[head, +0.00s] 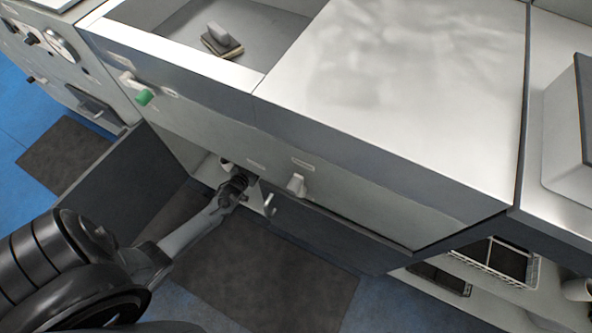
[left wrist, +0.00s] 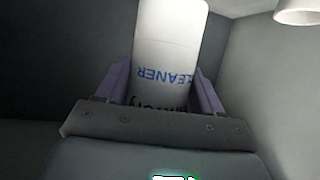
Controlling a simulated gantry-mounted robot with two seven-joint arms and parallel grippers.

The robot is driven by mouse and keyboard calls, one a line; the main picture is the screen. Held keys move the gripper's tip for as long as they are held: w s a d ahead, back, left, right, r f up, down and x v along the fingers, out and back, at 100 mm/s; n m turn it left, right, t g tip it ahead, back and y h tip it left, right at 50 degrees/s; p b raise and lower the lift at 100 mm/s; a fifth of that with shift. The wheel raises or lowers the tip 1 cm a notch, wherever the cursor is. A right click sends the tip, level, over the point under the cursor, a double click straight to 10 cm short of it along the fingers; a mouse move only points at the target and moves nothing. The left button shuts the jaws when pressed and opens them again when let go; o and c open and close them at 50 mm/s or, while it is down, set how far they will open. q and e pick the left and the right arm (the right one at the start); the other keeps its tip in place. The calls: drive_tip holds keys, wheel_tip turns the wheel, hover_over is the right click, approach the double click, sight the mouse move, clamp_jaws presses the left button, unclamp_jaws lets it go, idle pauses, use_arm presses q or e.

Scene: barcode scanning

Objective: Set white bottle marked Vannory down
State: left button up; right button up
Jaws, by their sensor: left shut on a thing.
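The white bottle (left wrist: 172,45) stands between the two purple-grey fingers of my left gripper (left wrist: 160,88) in the left wrist view. Blue lettering reading "CLEANER" shows upside down, with dark lettering ending in "ory" partly hidden by the gripper body. My left gripper is shut on this bottle. In the head view my left arm reaches to the open low cabinet under the counter. What lies under the bottle is hidden. My right gripper is not in view.
The counter (head: 390,90) overhangs the cabinet, whose dark door (head: 110,200) stands open at the left. Grey walls surround the bottle closely. A white round object (left wrist: 298,12) shows at the upper right. A white wire basket (head: 500,262) is at the lower right.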

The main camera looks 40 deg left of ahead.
use_arm(q)
drive_tip(key=shift+w+a+f, duration=0.15)
drive_tip(key=shift+w+a, duration=0.1)
drive_tip(key=shift+w, duration=0.2)
drive_tip(key=shift+a+f+b, duration=0.1)
drive_tip(key=shift+f+b, duration=0.3)
drive_tip(key=shift+b, duration=0.05)
drive_tip(key=f+b, duration=0.2)
drive_tip(key=f, duration=0.1)
drive_tip(key=f+b, duration=0.2)
drive_tip(key=shift+s+d, duration=0.25)
drive_tip(key=shift+s, duration=0.05)
drive_tip(key=shift+w+a+f+b, duration=0.2)
drive_tip(key=shift+f+b, duration=0.25)
drive_tip(key=shift+f, duration=0.15)
wheel_tip(320, 180, down, 2)
drive_tip(key=shift+f+b, duration=0.1)
drive_tip(key=shift+b, duration=0.8)
drive_tip(key=shift+d+f+b, duration=0.1)
drive_tip(key=shift+f+b, duration=0.2)
drive_tip(key=shift+f, duration=0.05)
drive_tip(key=shift+r, duration=0.1)
